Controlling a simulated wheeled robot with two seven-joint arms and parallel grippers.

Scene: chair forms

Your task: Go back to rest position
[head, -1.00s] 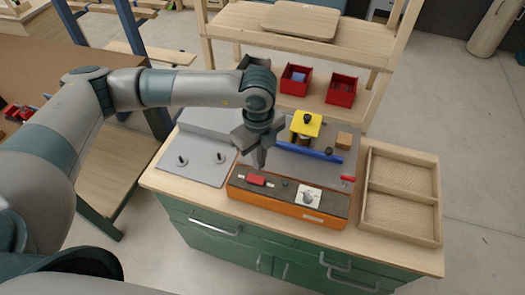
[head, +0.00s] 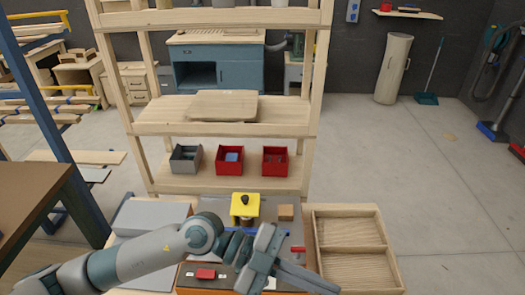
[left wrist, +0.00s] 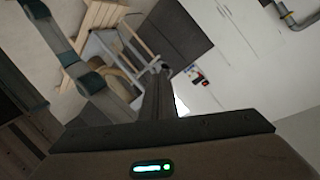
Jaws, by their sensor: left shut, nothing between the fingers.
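My left gripper (head: 306,278) is in the lower middle of the head view, above the front of the workbench. Its fingers are together, point to the lower right, and hold nothing. In the left wrist view the shut fingers (left wrist: 158,95) point up into the room, with no object between them. My right gripper shows in neither view.
Under and behind the left gripper are an orange-sided control box (head: 203,275), a yellow block with a black knob (head: 245,206) and a small wooden block (head: 286,212). A divided wooden tray (head: 378,215) is on the right. A wooden shelf (head: 280,130) with bins stands behind.

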